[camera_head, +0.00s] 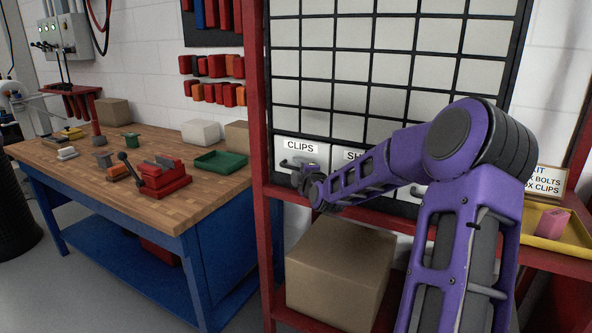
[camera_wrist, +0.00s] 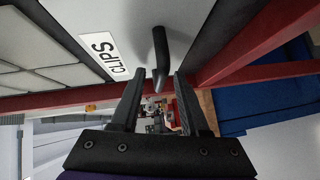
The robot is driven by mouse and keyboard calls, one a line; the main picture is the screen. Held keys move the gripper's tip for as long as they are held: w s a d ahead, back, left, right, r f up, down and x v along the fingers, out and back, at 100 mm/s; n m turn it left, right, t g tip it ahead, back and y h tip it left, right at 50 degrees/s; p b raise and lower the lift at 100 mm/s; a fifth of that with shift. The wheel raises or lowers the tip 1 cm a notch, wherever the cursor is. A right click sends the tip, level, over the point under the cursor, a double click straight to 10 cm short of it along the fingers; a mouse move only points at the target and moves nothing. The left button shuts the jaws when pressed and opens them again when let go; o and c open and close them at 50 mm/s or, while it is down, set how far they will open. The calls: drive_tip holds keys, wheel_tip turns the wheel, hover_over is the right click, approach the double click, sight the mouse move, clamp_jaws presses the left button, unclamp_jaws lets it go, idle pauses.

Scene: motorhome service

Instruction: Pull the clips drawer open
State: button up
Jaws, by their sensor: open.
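The clips drawer (camera_head: 318,157) is a pale drawer front with a "CLIPS" label, at the lower left of the black-framed drawer cabinet. It looks flush with the cabinet. In the wrist view its front (camera_wrist: 133,24) fills the top, with the label at the left. Its dark bar handle (camera_wrist: 159,48) sticks out from the front. My gripper (camera_wrist: 160,76) is open, with one finger on each side of the handle's near end; I cannot tell whether either touches it. In the head view my gripper (camera_head: 306,178) is at this drawer, and partly hides its lower part.
A red rack frame (camera_head: 257,120) stands just left of the drawer. A cardboard box (camera_head: 335,275) sits below my gripper. A neighbouring drawer (camera_head: 352,155) is partly hidden by my arm. A yellow tray (camera_head: 548,225) lies on the shelf at right. A wooden workbench (camera_head: 110,165) stands at left.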

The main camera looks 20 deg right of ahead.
drive_tip(key=shift+w+f, duration=0.1)
drive_tip(key=shift+w, duration=0.35)
clamp_jaws()
idle(1.2)
